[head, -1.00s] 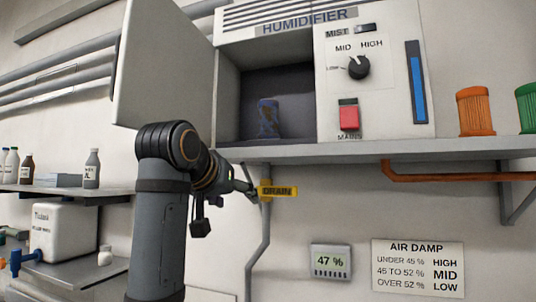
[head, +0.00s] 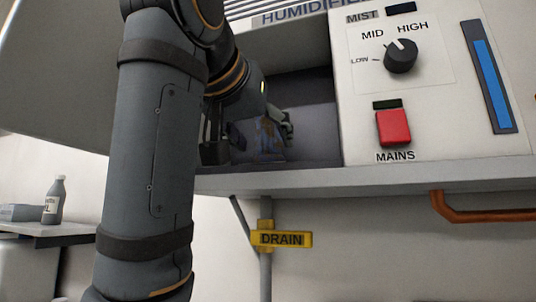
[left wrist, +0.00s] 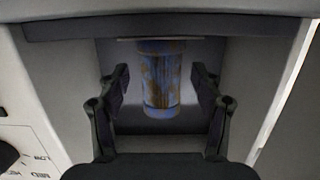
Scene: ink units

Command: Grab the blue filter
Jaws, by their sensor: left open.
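The blue filter (head: 268,139), a cylinder with brownish patches, stands inside the open compartment of the humidifier. In the left wrist view the filter (left wrist: 160,78) shows between the two fingers, with a gap on each side. My left gripper (head: 262,134) reaches into the compartment and is open around the filter; the left wrist view shows the gripper (left wrist: 161,88) with its fingers apart. The gripper and arm hide part of the filter in the head view. My right gripper is not in view.
The humidifier panel (head: 440,110) with a knob (head: 401,56) and a red mains switch (head: 394,127) is right of the opening. The open door (head: 60,90) is at the left. The shelf edge (head: 330,178) runs below, with a yellow drain handle (head: 282,239) under it.

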